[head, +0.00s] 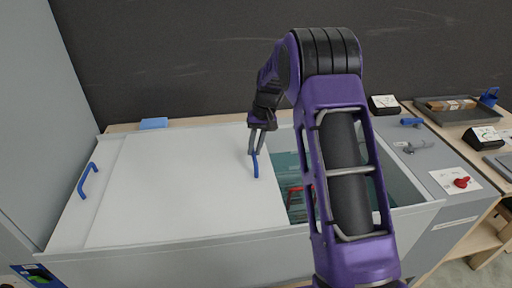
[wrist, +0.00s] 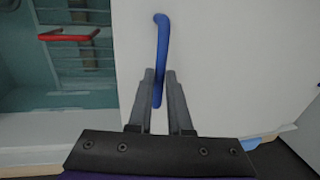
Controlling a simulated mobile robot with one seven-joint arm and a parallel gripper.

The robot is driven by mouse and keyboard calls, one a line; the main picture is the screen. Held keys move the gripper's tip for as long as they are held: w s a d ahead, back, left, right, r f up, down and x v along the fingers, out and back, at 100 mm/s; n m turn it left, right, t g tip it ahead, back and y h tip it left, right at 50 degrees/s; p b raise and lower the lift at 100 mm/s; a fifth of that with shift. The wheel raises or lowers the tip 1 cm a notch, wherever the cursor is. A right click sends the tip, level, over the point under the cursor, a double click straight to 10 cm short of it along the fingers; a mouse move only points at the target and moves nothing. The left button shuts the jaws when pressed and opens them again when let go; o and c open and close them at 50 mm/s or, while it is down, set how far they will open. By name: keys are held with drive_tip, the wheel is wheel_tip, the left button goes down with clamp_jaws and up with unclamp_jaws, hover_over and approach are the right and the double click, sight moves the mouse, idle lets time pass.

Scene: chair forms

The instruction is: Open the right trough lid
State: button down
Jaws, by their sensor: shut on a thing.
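The white right trough lid (head: 180,190) lies flat over the left and middle of the trough (head: 240,240), with a seam near its left side. Its upright blue handle (head: 256,168) is at its right edge and also shows in the wrist view (wrist: 162,45). My gripper (head: 254,152) is shut on this blue handle, with both fingers (wrist: 159,80) around it in the wrist view. Right of the lid the trough is open, showing greenish water (wrist: 80,65) and a red-handled thing (wrist: 68,35). My arm hides part of the opening.
A second blue handle (head: 88,180) stands on a white strip at the left. A grey cabinet (head: 40,100) borders the left. At right are a grey counter (head: 440,165), a dark tray (head: 450,110) and a red knob-like thing (head: 462,182). A dark wall stands behind.

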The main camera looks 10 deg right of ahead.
drive_tip(key=shift+w+a+r, duration=0.1)
drive_tip(key=shift+w+r, duration=0.05)
drive_tip(key=c, duration=0.8)
unclamp_jaws()
drive_tip(key=shift+c, duration=0.2)
drive_tip(key=d+r, duration=0.3)
drive_tip(key=r, duration=1.4)
drive_tip(key=shift+d, duration=0.2)
